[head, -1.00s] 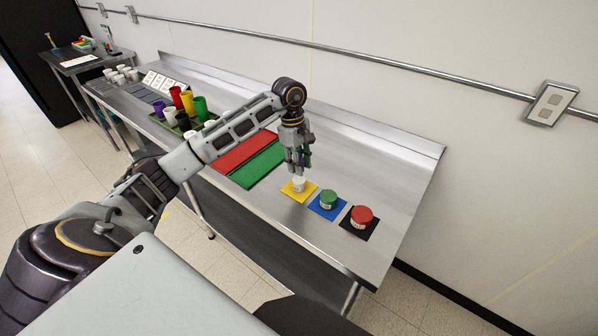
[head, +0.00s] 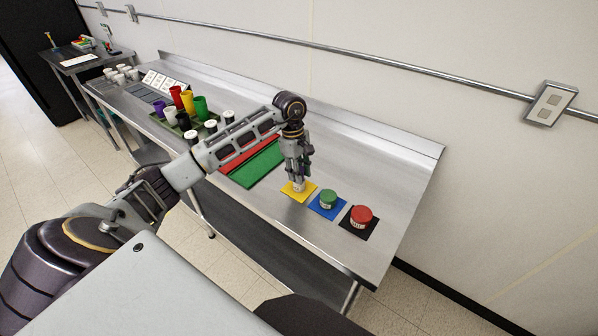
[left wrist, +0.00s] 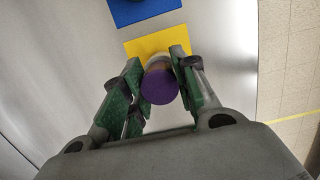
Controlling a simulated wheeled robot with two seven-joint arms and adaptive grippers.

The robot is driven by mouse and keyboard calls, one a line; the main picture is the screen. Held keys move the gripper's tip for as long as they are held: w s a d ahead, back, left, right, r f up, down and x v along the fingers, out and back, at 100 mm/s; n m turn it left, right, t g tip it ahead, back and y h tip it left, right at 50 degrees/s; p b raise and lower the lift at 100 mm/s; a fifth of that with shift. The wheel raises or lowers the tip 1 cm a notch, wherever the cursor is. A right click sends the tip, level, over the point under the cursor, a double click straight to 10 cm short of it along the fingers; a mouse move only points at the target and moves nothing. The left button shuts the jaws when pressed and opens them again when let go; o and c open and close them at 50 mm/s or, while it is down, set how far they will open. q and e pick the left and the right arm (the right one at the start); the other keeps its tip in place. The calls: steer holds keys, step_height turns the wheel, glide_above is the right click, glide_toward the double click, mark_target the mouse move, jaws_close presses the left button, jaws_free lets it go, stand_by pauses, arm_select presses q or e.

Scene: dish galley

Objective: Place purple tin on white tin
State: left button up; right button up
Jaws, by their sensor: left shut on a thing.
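The purple tin (left wrist: 160,87) shows its round purple top between the fingers of my left gripper (left wrist: 158,82) in the left wrist view. My left gripper is shut on it, above the yellow mat (left wrist: 147,43). In the head view my left gripper (head: 298,177) points down over the yellow mat (head: 287,189), and its fingers hide the purple tin. A small part of the white tin (head: 298,187) shows under the fingertips, on the mat. Whether the two tins touch cannot be told. My right gripper is not in view.
A green tin (head: 328,198) stands on a blue mat (head: 317,209), and a red tin (head: 361,215) on a black mat (head: 346,223). Several cups (head: 187,101) stand further left. The steel table (head: 385,175) is clear at the right.

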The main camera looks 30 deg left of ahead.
arm_select(q)
steer(key=shift+f, duration=0.15)
steer(key=o, duration=1)
steer(key=shift+c, duration=0.2)
steer(key=shift+o, duration=0.3)
steer(key=shift+a+r, duration=0.15)
steer(key=shift+r, duration=0.8)
steer(key=r, duration=0.3)
steer(key=r+b, duration=0.1)
steer(key=shift+w+a+r, duration=0.1)
steer(key=shift+a+r, duration=0.15)
steer(key=shift+a, duration=0.1)
steer(key=r, duration=0.4)
steer(key=shift+a, duration=0.3)
steer(key=shift+r, duration=0.35)
steer(key=shift+a+r+b, duration=0.1)
steer(key=shift+r+b, duration=0.2)
steer(key=shift+r, duration=0.25)
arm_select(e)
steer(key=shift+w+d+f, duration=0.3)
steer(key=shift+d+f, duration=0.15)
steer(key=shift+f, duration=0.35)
